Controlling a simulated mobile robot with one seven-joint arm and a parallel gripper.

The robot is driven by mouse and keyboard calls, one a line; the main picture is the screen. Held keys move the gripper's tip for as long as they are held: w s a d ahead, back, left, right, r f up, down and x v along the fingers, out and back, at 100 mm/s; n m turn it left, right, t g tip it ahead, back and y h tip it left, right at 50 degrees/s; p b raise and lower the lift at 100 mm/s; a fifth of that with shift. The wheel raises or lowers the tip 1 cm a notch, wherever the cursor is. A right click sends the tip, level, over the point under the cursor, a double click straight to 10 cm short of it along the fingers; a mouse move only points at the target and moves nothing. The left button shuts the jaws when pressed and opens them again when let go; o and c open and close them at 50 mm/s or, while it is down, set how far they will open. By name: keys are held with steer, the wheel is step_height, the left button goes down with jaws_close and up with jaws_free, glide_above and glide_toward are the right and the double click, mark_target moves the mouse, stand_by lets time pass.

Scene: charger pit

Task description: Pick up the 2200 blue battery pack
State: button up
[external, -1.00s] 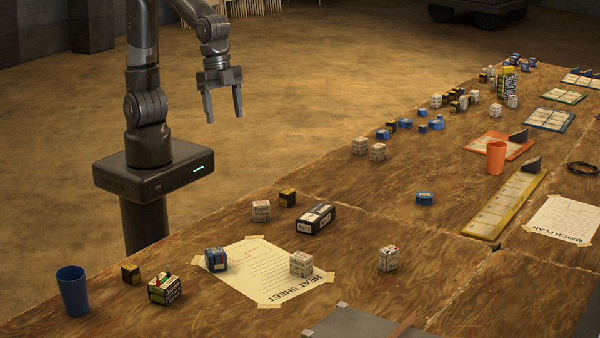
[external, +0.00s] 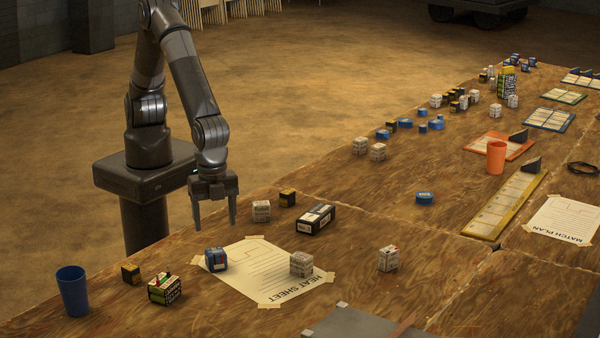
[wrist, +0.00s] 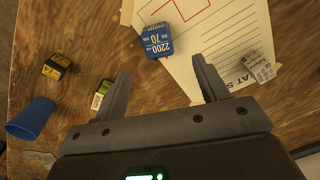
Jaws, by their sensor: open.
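The blue battery pack (external: 216,259) sits on the left edge of the heat sheet, near the table's edge by my base. In the wrist view the blue battery pack (wrist: 156,41) shows "2200" and "70" on its top face and lies just beyond the fingertips, towards the left finger. My gripper (external: 213,228) is open and empty, pointing down above the near table edge, higher than the pack and apart from it. In the wrist view my gripper (wrist: 160,72) has its fingers wide apart, with bare wood and paper between them.
The heat sheet (external: 262,285) is taped flat. A green-and-black pack (external: 165,289), a small black-and-yellow block (external: 131,274) and a blue cup (external: 73,291) stand to the left. A white block (external: 261,211) and a black box (external: 316,219) stand behind. A white block (external: 301,264) sits on the sheet.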

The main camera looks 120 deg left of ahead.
mark_target(216, 251)
step_height(216, 251, down, 10)
steer(key=shift+s+d+r, duration=0.1)
steer(key=shift+s, duration=0.05)
stand_by(0.4)
steer(key=shift+c, duration=0.5)
steer(key=c, duration=1.1)
steer(key=shift+r, duration=0.1)
